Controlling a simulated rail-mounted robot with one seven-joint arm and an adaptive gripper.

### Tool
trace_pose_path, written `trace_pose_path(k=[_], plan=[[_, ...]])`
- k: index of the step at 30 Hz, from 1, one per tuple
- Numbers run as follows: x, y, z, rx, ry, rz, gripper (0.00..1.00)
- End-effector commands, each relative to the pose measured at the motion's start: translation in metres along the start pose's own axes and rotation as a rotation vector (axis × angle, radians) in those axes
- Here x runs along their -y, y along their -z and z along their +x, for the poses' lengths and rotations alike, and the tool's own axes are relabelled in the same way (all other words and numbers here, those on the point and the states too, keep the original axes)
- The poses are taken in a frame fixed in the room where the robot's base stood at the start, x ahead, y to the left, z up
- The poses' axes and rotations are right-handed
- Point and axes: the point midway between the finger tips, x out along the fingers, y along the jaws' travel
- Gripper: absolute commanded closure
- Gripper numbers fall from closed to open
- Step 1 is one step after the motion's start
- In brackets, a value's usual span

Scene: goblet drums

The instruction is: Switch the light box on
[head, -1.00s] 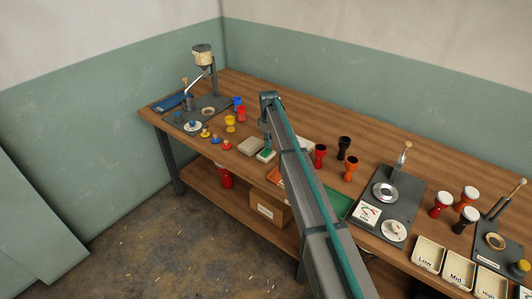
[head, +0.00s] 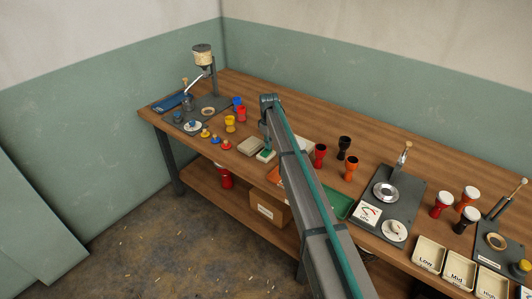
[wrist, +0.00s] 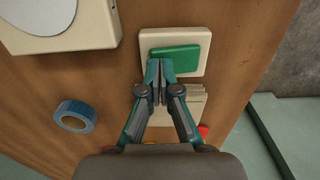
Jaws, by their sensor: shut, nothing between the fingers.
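A cream switch plate with a green rocker (wrist: 175,58) lies on the wooden bench, and the rocker also shows in the head view (head: 265,155). My gripper (wrist: 160,66) is shut and empty. Its fingertips overlap the near left part of the rocker in the wrist view; whether they touch it I cannot tell. A cream box with a pale round panel (wrist: 38,16), which looks like the light box, is cut off at the upper left of the wrist view. Its panel shows no clear glow. In the head view it is mostly behind my arm (head: 306,145).
A blue tape roll (wrist: 75,117) is to the left. Red, black and orange goblet drums (head: 344,147) stand right of my arm. The bench edge is close to the switch.

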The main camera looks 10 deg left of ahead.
Motion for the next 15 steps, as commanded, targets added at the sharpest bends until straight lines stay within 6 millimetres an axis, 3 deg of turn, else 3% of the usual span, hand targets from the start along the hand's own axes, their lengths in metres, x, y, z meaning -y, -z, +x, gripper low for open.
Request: trace_pose_path(k=[15], plan=[[0.0,0.0,0.0075,0.0,0.0,0.0,1.0]])
